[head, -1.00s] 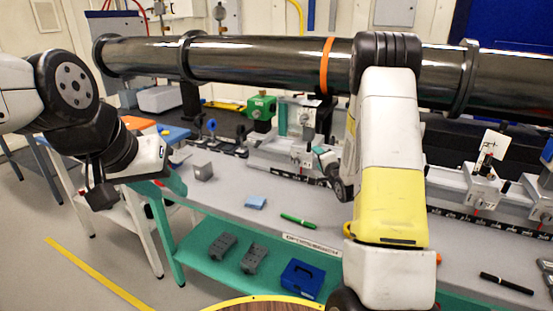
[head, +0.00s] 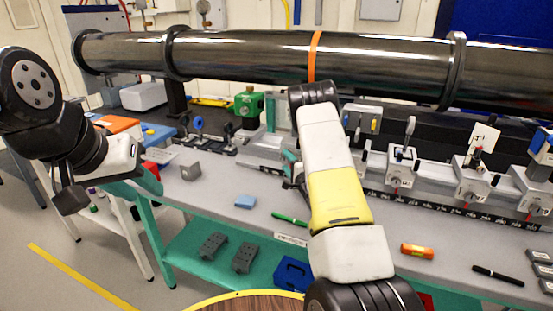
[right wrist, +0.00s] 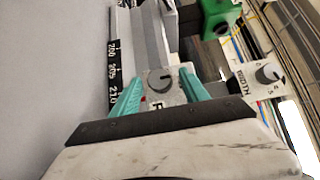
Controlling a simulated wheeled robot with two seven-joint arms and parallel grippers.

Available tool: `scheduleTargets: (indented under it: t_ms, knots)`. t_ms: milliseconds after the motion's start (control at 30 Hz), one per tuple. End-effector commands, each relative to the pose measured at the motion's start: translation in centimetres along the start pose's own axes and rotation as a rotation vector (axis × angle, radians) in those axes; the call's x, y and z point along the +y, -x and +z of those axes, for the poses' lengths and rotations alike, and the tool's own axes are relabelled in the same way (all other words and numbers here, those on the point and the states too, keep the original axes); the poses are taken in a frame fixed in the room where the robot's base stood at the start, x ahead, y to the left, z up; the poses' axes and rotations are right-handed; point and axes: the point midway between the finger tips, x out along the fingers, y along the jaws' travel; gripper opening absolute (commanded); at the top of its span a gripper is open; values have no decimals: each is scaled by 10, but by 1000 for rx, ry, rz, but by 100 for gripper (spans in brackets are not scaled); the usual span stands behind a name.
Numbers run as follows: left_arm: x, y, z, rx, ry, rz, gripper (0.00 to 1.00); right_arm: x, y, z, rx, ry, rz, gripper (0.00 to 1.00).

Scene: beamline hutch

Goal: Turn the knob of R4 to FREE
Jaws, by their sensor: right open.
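A round grey knob (right wrist: 161,80) with a dark pointer mark is in the right wrist view, on a pale block whose label shows only a partial letter like R. My right gripper (right wrist: 160,90) is open. Its two teal fingers stand on either side of the knob, apart from it as far as I can tell. In the head view my right gripper (head: 291,160) is mostly hidden behind my own forearm, which also hides this knob. My left gripper (head: 143,182) is by the bench's left end; its jaws are unclear.
A second knob (right wrist: 268,73) marked WIDTH is right of the fingers. A long dark tube (head: 240,57) crosses above the bench. A scale rail (head: 440,207) carries several stages. A blue pad (head: 245,202), green pen (head: 290,219) and orange cylinder (head: 417,251) lie on the bench.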

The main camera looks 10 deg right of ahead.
Motion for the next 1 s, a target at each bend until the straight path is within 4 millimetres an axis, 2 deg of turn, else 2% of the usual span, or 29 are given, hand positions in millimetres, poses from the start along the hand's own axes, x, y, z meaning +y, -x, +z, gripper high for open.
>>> scheduleTargets:
  t_ms: [300, 567, 1000]
  knots:
    - [0, 0, 0, 0, 0, 0, 36, 0, -3, 0, 1, 0, 1, 51]
    - [0, 0, 0, 0, 0, 0, 36, 0, -3, 0, 1, 0, 1, 0]
    - [0, 0, 0, 0, 0, 0, 36, -3, -3, -1, 2, 54, 54, 0]
